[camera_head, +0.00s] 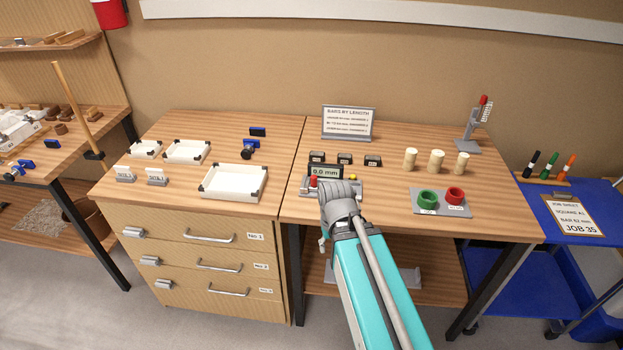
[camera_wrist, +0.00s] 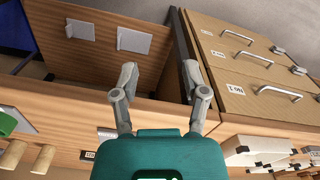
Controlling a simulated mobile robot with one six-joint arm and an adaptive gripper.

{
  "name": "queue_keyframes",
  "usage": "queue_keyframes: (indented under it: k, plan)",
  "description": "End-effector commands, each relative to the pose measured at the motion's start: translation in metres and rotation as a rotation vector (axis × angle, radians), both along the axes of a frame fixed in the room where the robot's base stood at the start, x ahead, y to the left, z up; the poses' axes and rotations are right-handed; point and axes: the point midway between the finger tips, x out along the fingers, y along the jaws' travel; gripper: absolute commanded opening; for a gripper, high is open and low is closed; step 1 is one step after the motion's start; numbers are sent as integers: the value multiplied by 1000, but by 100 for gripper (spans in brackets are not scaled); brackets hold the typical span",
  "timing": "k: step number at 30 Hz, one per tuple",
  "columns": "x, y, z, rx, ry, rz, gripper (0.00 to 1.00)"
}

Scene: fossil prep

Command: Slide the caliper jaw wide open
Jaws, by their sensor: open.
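The caliper (camera_head: 304,188) lies near the front edge of the right table in the head view. Its display (camera_head: 324,171) reads 0.0 mm, and a red knob (camera_head: 313,182) stands at its left end. My arm covers part of its front middle, so I cannot see the whole rail. My gripper (camera_wrist: 158,78) is open and empty in the wrist view, its two fingers apart near the table's front edge with the lower shelf beyond. In the head view my arm hides the fingertips. The caliper is not recognisable in the wrist view.
Several small dark blocks (camera_head: 344,158) and a sign (camera_head: 348,123) stand behind the caliper. To its right are wooden cylinders (camera_head: 436,160) and a grey plate (camera_head: 453,209) with green and red rings. The drawer cabinet (camera_head: 204,240) adjoins on the left, with a white tray (camera_head: 233,196) on top.

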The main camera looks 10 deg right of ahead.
Motion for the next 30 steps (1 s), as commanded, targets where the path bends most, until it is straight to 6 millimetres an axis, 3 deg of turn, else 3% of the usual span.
queue_keyframes:
  k: [5,11,17,24,30]
  plan:
    - [7,0,4,0,0,-7,68]
    - [41,0,21,0,0,-47,68]
    - [104,-7,53,0,0,-133,68]
    - [195,-6,96,1,0,-260,68]
    - [257,-6,123,1,0,-351,68]
